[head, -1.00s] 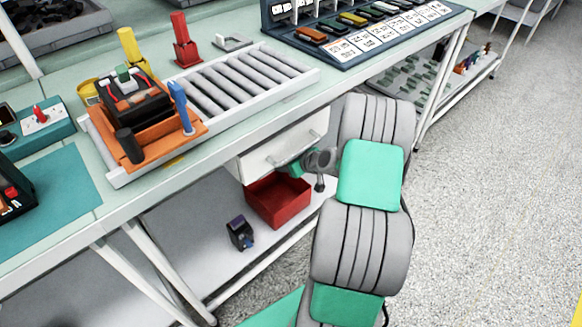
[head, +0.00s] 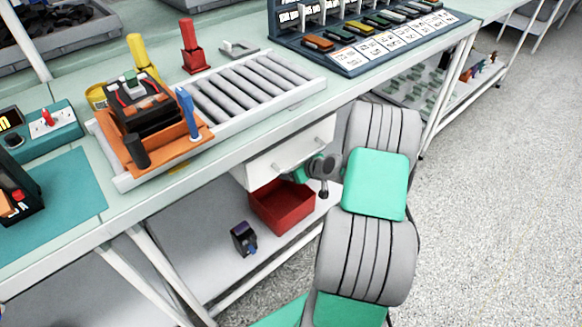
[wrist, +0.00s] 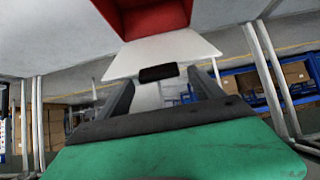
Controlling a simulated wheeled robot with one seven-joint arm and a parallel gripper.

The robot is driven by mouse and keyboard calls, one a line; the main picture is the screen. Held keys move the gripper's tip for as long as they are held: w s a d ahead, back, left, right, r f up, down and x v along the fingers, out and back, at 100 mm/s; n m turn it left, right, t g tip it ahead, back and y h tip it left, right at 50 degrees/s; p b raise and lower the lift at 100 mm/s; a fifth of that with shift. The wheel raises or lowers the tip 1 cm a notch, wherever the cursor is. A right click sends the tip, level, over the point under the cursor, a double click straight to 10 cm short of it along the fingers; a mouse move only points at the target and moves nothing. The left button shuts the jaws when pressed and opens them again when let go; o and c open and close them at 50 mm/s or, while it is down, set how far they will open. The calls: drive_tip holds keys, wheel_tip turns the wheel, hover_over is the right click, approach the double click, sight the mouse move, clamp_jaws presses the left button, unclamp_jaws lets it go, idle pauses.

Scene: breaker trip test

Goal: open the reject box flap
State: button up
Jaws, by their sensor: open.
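A red open-topped box (head: 283,206) stands on the lower shelf under the bench. A white box front (head: 292,152) with a small handle hangs above it, under the bench top; I cannot tell which part is the reject box flap. My gripper (wrist: 159,80) is open, its two dark fingers spread in the wrist view. The red box (wrist: 150,14) is at the top of that view, with a white panel (wrist: 165,48) below it. A small black piece shows between the fingers; contact cannot be told. In the head view my arm's end is beside the white front, its fingers hidden.
The bench top (head: 75,130) carries a roller track (head: 245,88) and an orange fixture (head: 170,143) with a black breaker. A dark device (head: 243,238) sits on the lower shelf, left of the red box. Bench legs stand nearby. The floor at right is clear.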

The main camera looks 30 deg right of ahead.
drive_tip(key=p+v, duration=0.1)
drive_tip(key=v, duration=0.6)
drive_tip(key=shift+s+r+p, duration=0.25)
drive_tip(key=shift+p, duration=0.15)
